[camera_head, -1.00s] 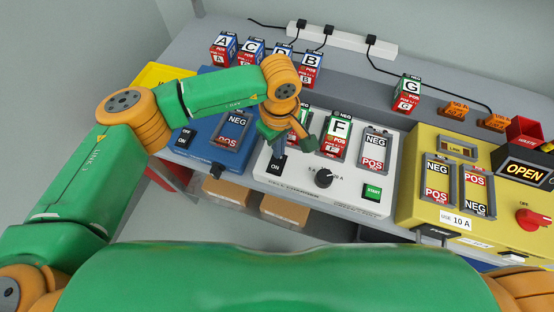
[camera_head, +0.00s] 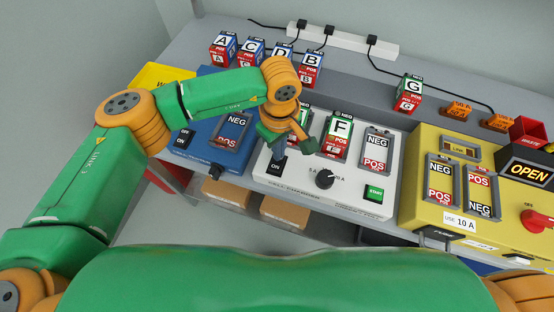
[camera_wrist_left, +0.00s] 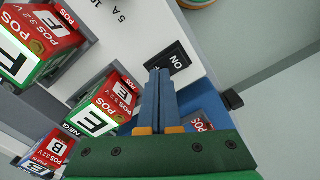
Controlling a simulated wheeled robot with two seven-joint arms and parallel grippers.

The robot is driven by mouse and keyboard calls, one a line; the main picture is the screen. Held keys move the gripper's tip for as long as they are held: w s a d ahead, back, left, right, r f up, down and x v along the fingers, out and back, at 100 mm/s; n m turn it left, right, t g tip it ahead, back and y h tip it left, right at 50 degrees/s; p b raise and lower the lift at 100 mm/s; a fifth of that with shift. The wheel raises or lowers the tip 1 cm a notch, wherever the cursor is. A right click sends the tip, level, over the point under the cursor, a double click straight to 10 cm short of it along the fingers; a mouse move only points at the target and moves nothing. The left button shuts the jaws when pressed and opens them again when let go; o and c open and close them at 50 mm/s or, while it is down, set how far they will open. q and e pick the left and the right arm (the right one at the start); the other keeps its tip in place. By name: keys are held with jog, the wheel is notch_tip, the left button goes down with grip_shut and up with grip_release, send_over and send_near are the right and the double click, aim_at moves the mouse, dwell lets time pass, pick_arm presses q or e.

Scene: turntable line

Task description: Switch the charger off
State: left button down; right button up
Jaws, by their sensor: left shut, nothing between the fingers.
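The white charger (camera_head: 310,202) stands in the middle of the bench with a round dial (camera_head: 324,179) and a green START button (camera_head: 374,193). Its black rocker switch (camera_head: 275,168), at the charger's left front, reads ON; it also shows in the wrist view (camera_wrist_left: 176,60). My left gripper (camera_head: 279,154) is shut and empty, pointing down above the switch. In the wrist view the fingertips (camera_wrist_left: 159,72) overlap the switch's edge; I cannot tell whether they touch it. My right gripper is not in view.
Cell F (camera_head: 338,138) and another cell sit in the charger; its right bay (camera_head: 375,150) is empty. A blue unit (camera_head: 193,148) stands left, a yellow unit (camera_head: 415,190) right. Several cells and a power strip (camera_head: 345,38) are behind.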

pick_arm(q)
notch_tip(320, 180, up, 7)
jog(key=p, duration=0.3)
jog(key=shift+f, duration=0.15)
dwell(0.3)
